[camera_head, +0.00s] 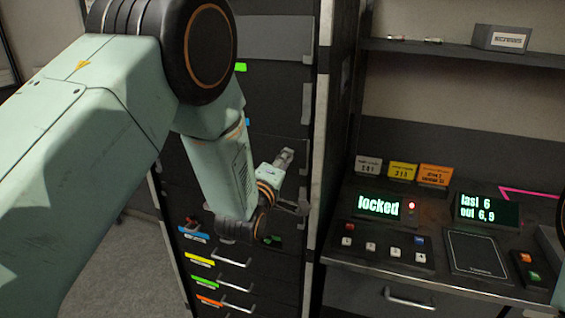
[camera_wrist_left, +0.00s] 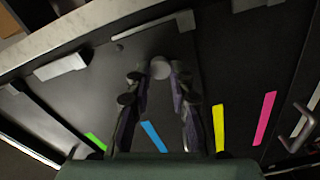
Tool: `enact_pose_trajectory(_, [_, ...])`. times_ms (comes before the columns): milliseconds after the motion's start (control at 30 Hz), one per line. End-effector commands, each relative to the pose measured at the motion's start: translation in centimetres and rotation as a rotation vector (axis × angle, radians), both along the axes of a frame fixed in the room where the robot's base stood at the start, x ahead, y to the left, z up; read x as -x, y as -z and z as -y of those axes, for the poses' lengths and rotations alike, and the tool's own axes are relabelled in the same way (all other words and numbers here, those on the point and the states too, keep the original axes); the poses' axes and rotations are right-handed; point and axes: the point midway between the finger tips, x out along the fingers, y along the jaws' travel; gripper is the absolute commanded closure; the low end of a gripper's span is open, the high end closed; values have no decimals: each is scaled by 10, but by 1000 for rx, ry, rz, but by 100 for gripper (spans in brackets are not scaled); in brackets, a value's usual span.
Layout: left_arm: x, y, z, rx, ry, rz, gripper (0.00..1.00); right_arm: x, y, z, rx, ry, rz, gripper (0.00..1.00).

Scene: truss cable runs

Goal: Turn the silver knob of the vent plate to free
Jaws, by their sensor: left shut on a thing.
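The silver knob (camera_wrist_left: 160,68) shows as a small round grey thing between my left fingertips in the left wrist view. My left gripper (camera_wrist_left: 157,76) is shut on it, one finger on each side. In the head view my left gripper (camera_head: 289,184) is at the dark rack front, and the knob cannot be made out there. The dark plate (camera_wrist_left: 102,78) behind the knob looks flat; the fingers cover part of it. The knob's turn angle cannot be read. My right gripper is not in view.
A console with a green "locked" display (camera_head: 379,207) and a lit red lamp (camera_head: 411,205) stands right of the rack. Drawers with handles and coloured labels (camera_head: 203,282) lie below my gripper. A pale rack post (camera_head: 322,130) is close on the right.

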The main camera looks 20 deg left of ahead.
Motion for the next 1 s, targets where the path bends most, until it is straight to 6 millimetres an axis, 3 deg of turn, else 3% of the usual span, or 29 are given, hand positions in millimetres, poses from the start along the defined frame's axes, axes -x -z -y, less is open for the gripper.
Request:
enact_pose_trajectory(667, [0, 1, 2, 59, 7, -4, 100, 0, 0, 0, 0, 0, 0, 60])
enact_pose_trajectory(700, [0, 1, 2, 59, 7, -4, 78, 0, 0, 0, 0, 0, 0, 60])
enact_pose_trajectory(1000, [0, 0, 1, 60, 3, -2, 55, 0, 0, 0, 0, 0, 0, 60])
